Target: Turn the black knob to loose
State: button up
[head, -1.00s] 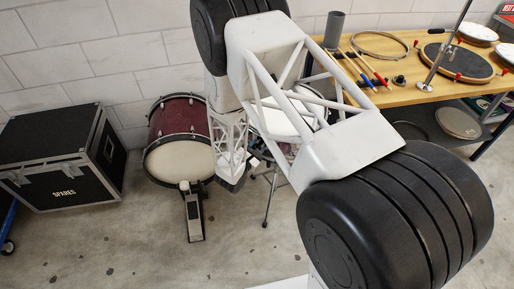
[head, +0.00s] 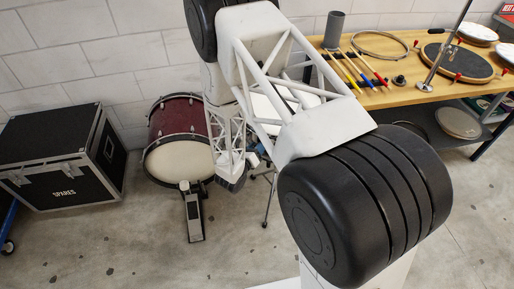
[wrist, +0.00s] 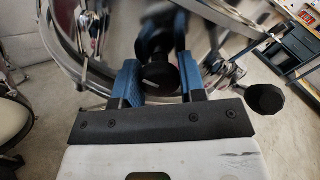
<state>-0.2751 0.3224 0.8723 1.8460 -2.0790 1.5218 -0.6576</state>
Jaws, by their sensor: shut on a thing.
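In the wrist view, a round black knob (wrist: 158,75) sits between the two blue fingers of my gripper (wrist: 158,70), in front of a chrome drum's rim and hardware. My gripper is shut on this knob. The exact finger contact is partly hidden behind the knob and in shadow. In the head view, my arm covers most of the drum and its stand, and the knob is hidden there.
A second black knob (wrist: 265,100) is on the hardware to the right. A red bass drum (head: 178,137) with a pedal (head: 194,215) stands left of my arm. A black spares case (head: 62,157) is farther left. A workbench (head: 408,94) with sticks and pads is at right.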

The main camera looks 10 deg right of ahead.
jog(key=shift+n, duration=1.5)
jog(key=o, duration=0.9)
jog(key=shift+s+a, duration=0.1)
jog(key=shift+v, duration=3.75)
jog(key=shift+r, duration=0.1)
